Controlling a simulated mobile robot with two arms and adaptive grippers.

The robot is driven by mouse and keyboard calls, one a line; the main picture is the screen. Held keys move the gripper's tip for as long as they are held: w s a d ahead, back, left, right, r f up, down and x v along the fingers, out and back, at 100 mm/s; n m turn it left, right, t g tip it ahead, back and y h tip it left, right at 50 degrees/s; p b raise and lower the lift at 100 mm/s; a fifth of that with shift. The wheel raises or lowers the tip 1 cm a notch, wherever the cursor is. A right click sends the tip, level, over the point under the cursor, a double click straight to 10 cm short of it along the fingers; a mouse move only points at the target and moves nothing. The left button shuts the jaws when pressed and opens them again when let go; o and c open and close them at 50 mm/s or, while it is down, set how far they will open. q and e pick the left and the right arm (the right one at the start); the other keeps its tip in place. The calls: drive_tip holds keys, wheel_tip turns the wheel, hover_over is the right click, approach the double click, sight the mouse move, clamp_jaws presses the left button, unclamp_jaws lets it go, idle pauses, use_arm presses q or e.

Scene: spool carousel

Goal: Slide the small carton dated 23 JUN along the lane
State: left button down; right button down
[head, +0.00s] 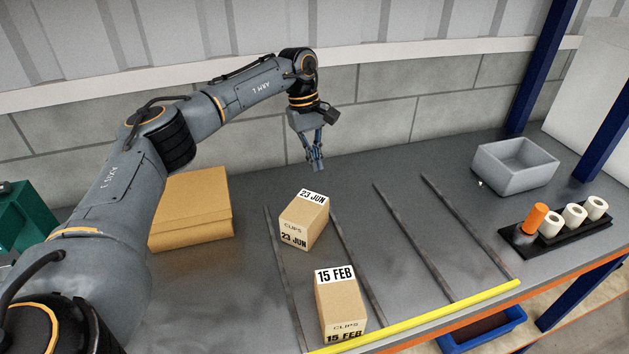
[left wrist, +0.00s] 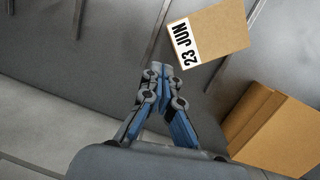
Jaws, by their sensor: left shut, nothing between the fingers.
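The small carton dated 23 JUN (head: 303,222) stands in the left lane between two dark rails, turned at an angle to them. It also shows in the left wrist view (left wrist: 217,37), with its white date label on the near edge. A second carton dated 15 FEB (head: 340,303) stands in the same lane, nearer the yellow strip. My left gripper (head: 317,166) is shut and empty, above the table just behind the 23 JUN carton. In the left wrist view its fingertips (left wrist: 160,68) are close to the label side, apparently apart from it. My right gripper is not in view.
A larger brown box (head: 192,215) stands left of the lane and also shows in the left wrist view (left wrist: 272,130). A yellow strip (head: 420,318) runs along the front edge. A grey bin (head: 515,170) and a black spool tray (head: 520,243) stand at the right. The lanes to the right are empty.

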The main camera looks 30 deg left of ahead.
use_arm(q)
drive_tip(key=a+r+m+y, duration=0.1)
drive_tip(key=a+r+y, duration=0.15)
drive_tip(key=a, duration=0.25)
drive_tip(key=f+p, duration=0.1)
drive_tip(key=f, duration=0.2)
drive_tip(key=f+p, duration=0.1)
drive_tip(key=f, duration=0.2)
drive_tip(key=f+p, duration=0.1)
drive_tip(key=f, duration=0.2)
drive_tip(key=shift+w+a+f+p, duration=0.15)
drive_tip(key=shift+w+a+p, duration=0.1)
drive_tip(key=shift+w+p, duration=0.05)
drive_tip(key=shift+s+d+p, duration=0.75)
drive_tip(key=shift+s+d, duration=0.15)
drive_tip(key=shift+d, duration=0.05)
drive_tip(key=shift+s+d+f, duration=0.15)
drive_tip(key=shift+s+d, duration=0.15)
drive_tip(key=shift+d, duration=0.05)
